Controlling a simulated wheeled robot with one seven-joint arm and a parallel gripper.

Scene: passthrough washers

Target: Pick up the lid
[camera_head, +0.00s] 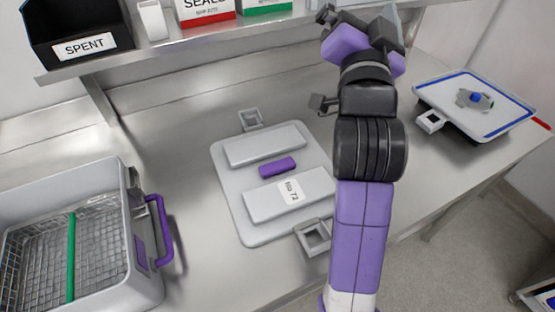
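A light grey lid (235,168) lies flat on the steel counter in the middle of the view. It has two raised panels, a short purple grip (277,167) between them, a white number label on the nearer panel, and a square metal bracket at its far and near ends. My arm stands to the right of the lid and covers a little of the counter beside it.
An open grey container (150,290) with a wire basket and purple handle stands at left. A white, blue-rimmed tray (440,87) holding small parts is at right. A shelf (180,55) behind carries a black SPENT bin (80,35) and boxes. Counter left of the lid is clear.

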